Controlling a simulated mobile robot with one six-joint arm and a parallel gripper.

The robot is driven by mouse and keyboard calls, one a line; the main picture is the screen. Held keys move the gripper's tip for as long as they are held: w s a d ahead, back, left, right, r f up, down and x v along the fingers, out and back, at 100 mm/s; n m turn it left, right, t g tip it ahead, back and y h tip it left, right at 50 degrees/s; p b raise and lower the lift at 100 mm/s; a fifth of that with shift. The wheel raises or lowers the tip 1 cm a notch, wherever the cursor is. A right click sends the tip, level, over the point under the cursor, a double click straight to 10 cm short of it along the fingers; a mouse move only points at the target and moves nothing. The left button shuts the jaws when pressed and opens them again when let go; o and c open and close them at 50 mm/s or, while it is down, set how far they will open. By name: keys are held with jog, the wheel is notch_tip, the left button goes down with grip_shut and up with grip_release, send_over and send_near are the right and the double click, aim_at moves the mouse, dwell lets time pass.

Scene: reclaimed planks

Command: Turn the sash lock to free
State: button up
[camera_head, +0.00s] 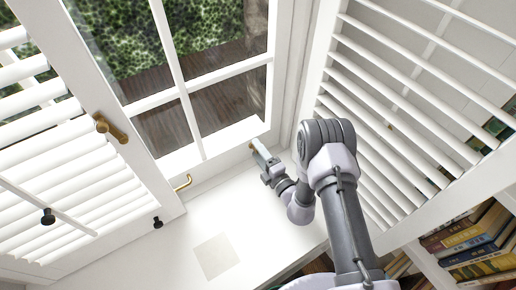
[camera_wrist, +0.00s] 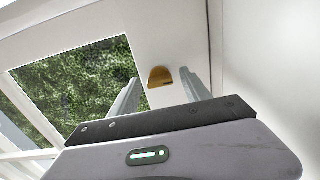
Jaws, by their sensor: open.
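A small brass piece (camera_wrist: 160,76), which looks like the sash lock, sits on the white window frame. In the wrist view it shows between the two fingers of my gripper (camera_wrist: 157,84), ahead of the palm. I cannot tell whether the fingers touch it. My gripper is open with nothing held. In the head view my gripper (camera_head: 258,152) reaches the lower right corner of the window frame (camera_head: 226,138) and largely hides the brass piece. Which way the lock is turned cannot be made out.
A brass handle (camera_head: 110,128) is on the frame at left, and a brass hook (camera_head: 182,183) is below the window. Louvred shutters stand open at left (camera_head: 62,165) and right (camera_head: 400,110). The white sill (camera_head: 250,215) is clear. Books (camera_head: 470,240) fill shelves at lower right.

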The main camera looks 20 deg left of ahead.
jog(key=shift+c, duration=0.5)
grip_shut()
jog(key=n, duration=0.4)
jog(key=shift+n, duration=0.4)
jog(key=n+b, duration=0.1)
jog(key=n, duration=0.3)
jog(key=shift+n, duration=0.3)
jog(key=n, duration=0.4)
jog(key=shift+b, duration=0.35)
jog(key=shift+r+n, duration=0.1)
jog(key=shift+n, duration=2)
jog(key=shift+b, duration=0.3)
